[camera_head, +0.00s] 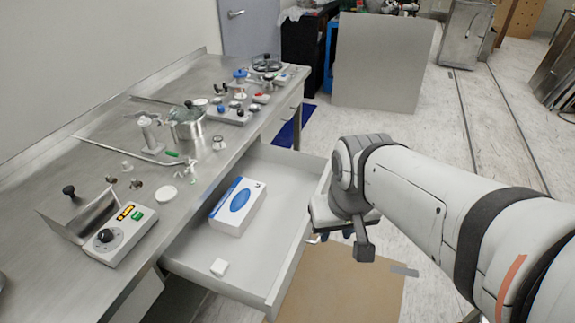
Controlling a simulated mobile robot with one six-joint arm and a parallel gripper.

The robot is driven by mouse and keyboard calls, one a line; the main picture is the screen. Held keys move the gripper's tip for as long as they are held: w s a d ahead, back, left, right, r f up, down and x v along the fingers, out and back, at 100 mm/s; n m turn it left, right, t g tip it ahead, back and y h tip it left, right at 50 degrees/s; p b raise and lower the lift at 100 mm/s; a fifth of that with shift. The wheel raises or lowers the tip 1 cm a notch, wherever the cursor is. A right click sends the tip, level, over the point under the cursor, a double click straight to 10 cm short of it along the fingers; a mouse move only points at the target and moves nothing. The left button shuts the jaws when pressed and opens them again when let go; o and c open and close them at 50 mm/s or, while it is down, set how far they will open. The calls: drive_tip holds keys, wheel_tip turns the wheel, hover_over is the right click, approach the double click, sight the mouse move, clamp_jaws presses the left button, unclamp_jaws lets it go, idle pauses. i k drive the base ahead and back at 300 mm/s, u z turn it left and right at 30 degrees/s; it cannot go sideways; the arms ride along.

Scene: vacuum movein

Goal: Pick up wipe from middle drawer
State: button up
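A drawer (185,270) under the steel bench is pulled open. In it lies a white box with a blue oval on top (238,205), which looks like a wipe box, near the drawer's middle. I cannot tell which of the two is the wipe. My gripper (342,238) points down beside the drawer's front panel, to the right of the box and touching neither item. Its fingers are partly hidden by its own body, so their opening is unclear.
The steel bench (150,105) carries a pot (187,122), a control box with a knob (112,238) and several metal parts. A brown board (345,285) lies on the floor below my gripper. A grey panel (383,60) stands behind. The drawer's right part is bare.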

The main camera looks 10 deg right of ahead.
sight(219, 268)
drive_tip(key=u, duration=1.1)
drive_tip(key=k, duration=0.5)
drive_tip(key=i, duration=0.5)
drive_tip(key=z, duration=0.05)
